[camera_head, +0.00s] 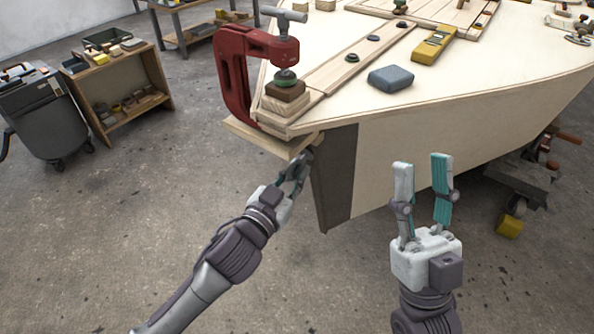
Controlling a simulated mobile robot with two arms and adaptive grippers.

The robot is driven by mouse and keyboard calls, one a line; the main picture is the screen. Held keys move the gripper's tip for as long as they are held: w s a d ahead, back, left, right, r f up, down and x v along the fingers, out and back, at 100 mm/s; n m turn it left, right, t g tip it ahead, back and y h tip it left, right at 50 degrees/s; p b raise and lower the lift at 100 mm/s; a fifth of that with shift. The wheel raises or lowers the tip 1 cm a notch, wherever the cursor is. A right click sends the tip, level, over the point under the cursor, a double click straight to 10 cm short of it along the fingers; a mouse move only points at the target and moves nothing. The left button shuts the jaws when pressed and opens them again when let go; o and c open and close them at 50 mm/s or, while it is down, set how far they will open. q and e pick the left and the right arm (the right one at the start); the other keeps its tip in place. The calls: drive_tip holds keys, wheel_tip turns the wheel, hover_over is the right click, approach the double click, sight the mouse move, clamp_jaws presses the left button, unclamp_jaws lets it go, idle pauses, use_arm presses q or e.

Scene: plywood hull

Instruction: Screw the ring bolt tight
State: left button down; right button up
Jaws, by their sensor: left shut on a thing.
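The plywood hull (430,150) points its bow to the left, with a dark stem piece (335,185) below the deck. My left gripper (300,162) is at the bow, just under the wooden board (262,137) and beside the stem. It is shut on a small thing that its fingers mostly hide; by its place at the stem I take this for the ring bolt. The ring and thread cannot be made out, so I cannot tell how deep it sits. My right gripper (422,164) is open and empty, fingers up, in front of the hull side.
A red clamp (233,75) grips wooden blocks (285,103) at the bow tip, right above my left gripper. A grey-blue block (391,78) and a yellow tool (434,45) lie on the deck.

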idle(0.3)
use_arm(q)
drive_tip(key=c, duration=1.2)
unclamp_jaws()
drive_tip(key=shift+s, duration=0.1)
drive_tip(key=v, duration=1.2)
drive_tip(key=shift+r, duration=0.1)
